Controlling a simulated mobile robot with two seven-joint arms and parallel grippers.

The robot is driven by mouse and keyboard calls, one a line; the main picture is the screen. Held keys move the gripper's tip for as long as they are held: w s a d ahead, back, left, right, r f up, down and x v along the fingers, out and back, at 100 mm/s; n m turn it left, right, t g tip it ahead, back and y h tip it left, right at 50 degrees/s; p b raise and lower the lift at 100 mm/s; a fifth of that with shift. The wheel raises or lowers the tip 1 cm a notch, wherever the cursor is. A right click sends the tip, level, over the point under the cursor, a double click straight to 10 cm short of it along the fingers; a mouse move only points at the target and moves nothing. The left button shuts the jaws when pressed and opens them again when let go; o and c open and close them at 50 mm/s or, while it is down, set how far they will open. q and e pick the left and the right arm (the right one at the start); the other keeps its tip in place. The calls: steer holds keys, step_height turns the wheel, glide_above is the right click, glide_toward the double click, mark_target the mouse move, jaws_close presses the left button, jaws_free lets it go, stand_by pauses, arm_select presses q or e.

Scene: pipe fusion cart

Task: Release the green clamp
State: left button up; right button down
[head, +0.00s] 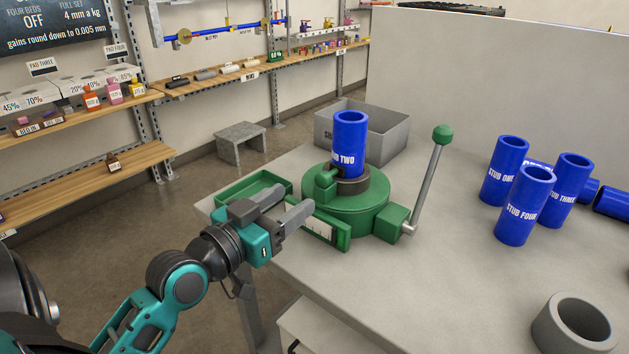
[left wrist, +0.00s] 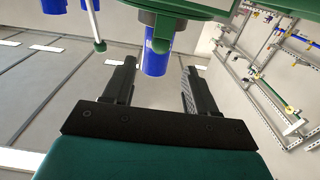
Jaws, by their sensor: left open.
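The green clamp (head: 350,212) is a round body on the grey table, with a dark collar around the upright blue tube marked STUB TWO (head: 350,135). A small green fitting (head: 326,182) sits at the collar's front left. A grey lever with a green knob (head: 442,134) rises from the clamp's right side, leaning right. My left gripper (head: 292,203) is open and empty, left of the clamp and apart from the lever. In the left wrist view, the blue tube (left wrist: 155,60) shows beyond the open fingers, and the green knob (left wrist: 100,46) is to their left. My right gripper is not in view.
Blue stubs, including STUB FOUR (head: 524,207), stand at the table's right. A grey ring (head: 575,325) is at the front right. A grey bin (head: 388,130) is behind the clamp.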

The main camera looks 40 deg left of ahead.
mark_target(319, 181)
arm_select(q)
steer(key=w, duration=0.7)
steer(key=shift+w+d+p, duration=0.15)
steer(key=shift+d+p, duration=0.1)
steer(key=shift+p, duration=0.1)
jaws_close()
stand_by(0.4)
